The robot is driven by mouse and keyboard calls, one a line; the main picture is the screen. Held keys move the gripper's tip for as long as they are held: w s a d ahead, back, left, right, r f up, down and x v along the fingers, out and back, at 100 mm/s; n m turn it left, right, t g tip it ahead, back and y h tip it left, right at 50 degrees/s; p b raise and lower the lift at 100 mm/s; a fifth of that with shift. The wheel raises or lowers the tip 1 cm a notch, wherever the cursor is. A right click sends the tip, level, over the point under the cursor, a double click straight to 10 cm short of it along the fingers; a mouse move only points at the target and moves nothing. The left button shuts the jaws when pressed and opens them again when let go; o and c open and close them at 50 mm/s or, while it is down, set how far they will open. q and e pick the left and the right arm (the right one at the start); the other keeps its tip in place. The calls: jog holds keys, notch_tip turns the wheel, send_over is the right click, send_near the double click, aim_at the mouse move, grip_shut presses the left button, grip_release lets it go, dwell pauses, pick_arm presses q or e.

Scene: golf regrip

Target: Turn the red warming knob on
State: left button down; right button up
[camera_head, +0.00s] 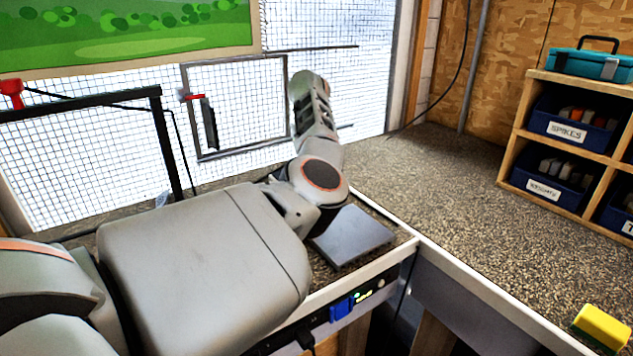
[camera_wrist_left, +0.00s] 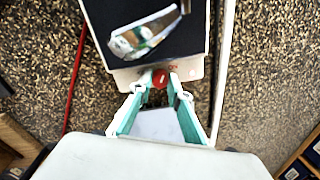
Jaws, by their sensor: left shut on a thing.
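The red knob (camera_wrist_left: 160,76) sits on the pale edge of a dark-topped unit (camera_wrist_left: 190,50) in the left wrist view. My left gripper (camera_wrist_left: 160,84) has its two fingertips on either side of the knob and is shut on it. Small red marking shows just right of the knob, too blurred to read. In the head view my left arm reaches in from the left, and I cannot make out its fingers or the knob there. My right gripper is in neither view.
A shiny metal club head (camera_wrist_left: 145,35) lies on the unit's dark top. A dark square plate (camera_head: 352,236) lies on the speckled bench (camera_head: 440,190). Wooden shelves (camera_head: 520,150) with blue bins stand right. A yellow block (camera_head: 602,325) sits front right. The bench's middle is clear.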

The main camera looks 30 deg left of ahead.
pick_arm(q)
jog(key=shift+f, duration=0.1)
jog(key=c, duration=1.9)
grip_release()
jog(key=shift+s+a+r, duration=0.1)
jog(key=shift+s+r, duration=0.05)
jog(key=shift+r, duration=1.85)
jog(key=shift+s+a+r, duration=0.1)
jog(key=shift+r, duration=1.9)
